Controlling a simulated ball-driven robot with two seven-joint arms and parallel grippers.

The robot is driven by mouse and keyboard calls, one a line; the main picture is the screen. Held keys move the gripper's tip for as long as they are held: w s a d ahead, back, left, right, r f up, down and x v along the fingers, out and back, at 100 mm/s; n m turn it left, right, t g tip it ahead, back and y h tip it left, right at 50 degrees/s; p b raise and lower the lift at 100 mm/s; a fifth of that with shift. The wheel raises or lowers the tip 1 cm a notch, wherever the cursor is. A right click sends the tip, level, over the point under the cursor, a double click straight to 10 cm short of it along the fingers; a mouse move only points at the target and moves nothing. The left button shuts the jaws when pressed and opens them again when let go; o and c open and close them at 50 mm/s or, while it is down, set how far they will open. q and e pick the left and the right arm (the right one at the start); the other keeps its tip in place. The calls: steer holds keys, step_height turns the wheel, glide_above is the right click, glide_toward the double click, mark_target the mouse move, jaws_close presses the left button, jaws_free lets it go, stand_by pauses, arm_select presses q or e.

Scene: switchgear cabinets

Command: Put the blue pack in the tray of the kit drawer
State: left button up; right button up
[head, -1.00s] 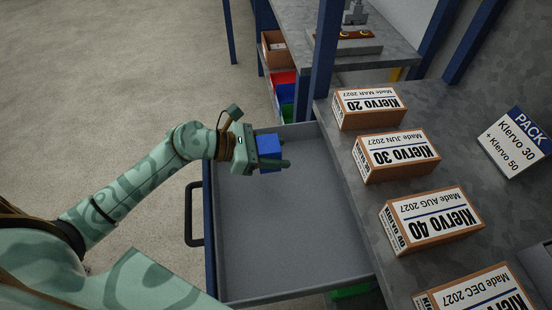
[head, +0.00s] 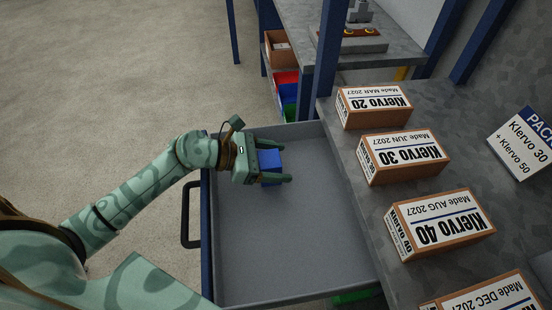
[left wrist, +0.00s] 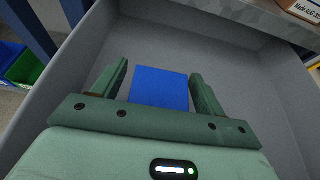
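The blue pack (head: 270,164) is inside the open kit drawer's grey tray (head: 300,240), near its far left corner. It appears to rest on the tray floor. My left gripper (head: 287,160) is over the tray, with a finger on either side of the pack. In the left wrist view the blue pack (left wrist: 160,88) sits between the open fingers (left wrist: 160,80), with a clear gap at the left finger and a narrow one at the right. The pack's underside is hidden. My right gripper is not in view.
Several labelled boxes, such as Klervo 30 (head: 400,157) and Klervo 40 (head: 440,222), stand on the grey worktop right of the drawer. A PACK sign (head: 522,143) reads Klervo 30 + Klervo 50. A blue post (head: 327,60) rises behind the drawer. The rest of the tray is empty.

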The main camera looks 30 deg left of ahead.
arm_select(q)
steer(key=shift+r, duration=0.1)
steer(key=shift+s+a+r+p, duration=0.2)
steer(key=shift+a+r+p, duration=0.1)
steer(key=shift+r+p, duration=0.35)
steer(key=p+v, duration=0.1)
steer(key=v, duration=1)
steer(key=shift+p, duration=0.4)
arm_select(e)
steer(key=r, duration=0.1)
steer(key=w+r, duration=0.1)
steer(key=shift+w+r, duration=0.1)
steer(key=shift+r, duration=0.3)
arm_select(q)
steer(key=shift+s+a, duration=0.1)
